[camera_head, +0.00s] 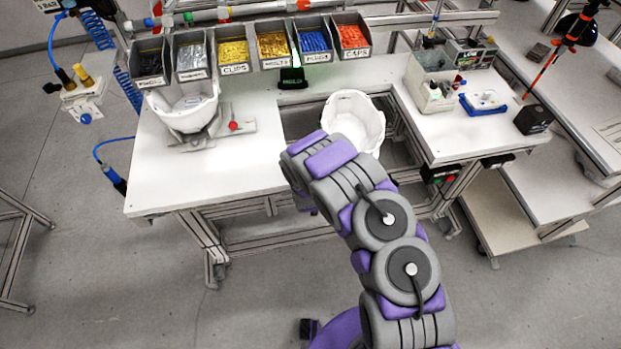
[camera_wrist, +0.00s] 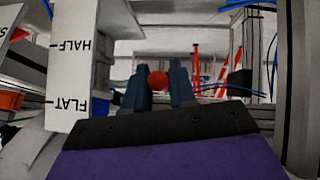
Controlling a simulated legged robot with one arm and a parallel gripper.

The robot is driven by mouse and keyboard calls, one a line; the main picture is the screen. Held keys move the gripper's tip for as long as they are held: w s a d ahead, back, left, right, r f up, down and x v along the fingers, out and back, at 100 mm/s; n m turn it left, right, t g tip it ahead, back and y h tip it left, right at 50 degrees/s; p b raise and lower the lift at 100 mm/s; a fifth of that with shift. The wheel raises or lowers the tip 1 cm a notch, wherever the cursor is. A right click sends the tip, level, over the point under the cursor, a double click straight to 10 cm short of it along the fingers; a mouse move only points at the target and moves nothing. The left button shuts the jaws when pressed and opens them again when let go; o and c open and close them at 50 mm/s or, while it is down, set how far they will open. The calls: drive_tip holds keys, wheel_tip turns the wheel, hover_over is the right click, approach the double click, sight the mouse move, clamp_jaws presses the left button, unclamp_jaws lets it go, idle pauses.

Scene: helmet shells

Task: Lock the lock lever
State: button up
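In the wrist view, the two dark blue fingers of my gripper (camera_wrist: 159,88) stand apart, with a red ball knob (camera_wrist: 158,78) showing in the gap at their tips. I take the knob to be the end of the lock lever. I cannot tell whether the fingers touch it, and the lever's shaft is hidden. A white plate marked HALF and FLAT (camera_wrist: 72,70) stands close on the left. In the head view, my arm reaches toward the table opening below the right white helmet shell (camera_head: 355,121). My gripper is hidden there behind my arm.
A second white helmet shell (camera_head: 187,106) sits on a grey stand at the left, with a red knob (camera_head: 233,125) beside it. A row of labelled part bins (camera_head: 233,56) lines the table's back. The white table's (camera_head: 165,172) front left is clear. Frame members flank my gripper.

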drive_tip(key=o, duration=0.3)
drive_tip(key=shift+a, duration=0.1)
drive_tip(key=shift+o, duration=0.2)
drive_tip(key=shift+r, duration=0.1)
drive_tip(key=shift+r, duration=0.3)
drive_tip(key=r, duration=0.1)
drive_tip(key=s+r, duration=0.1)
drive_tip(key=shift+r+p, duration=0.35)
drive_tip(key=s+d+r+p, duration=0.1)
drive_tip(key=s+d, duration=0.3)
drive_tip(key=s, duration=1)
drive_tip(key=shift+s+d+r, duration=0.15)
drive_tip(key=shift+d, duration=0.05)
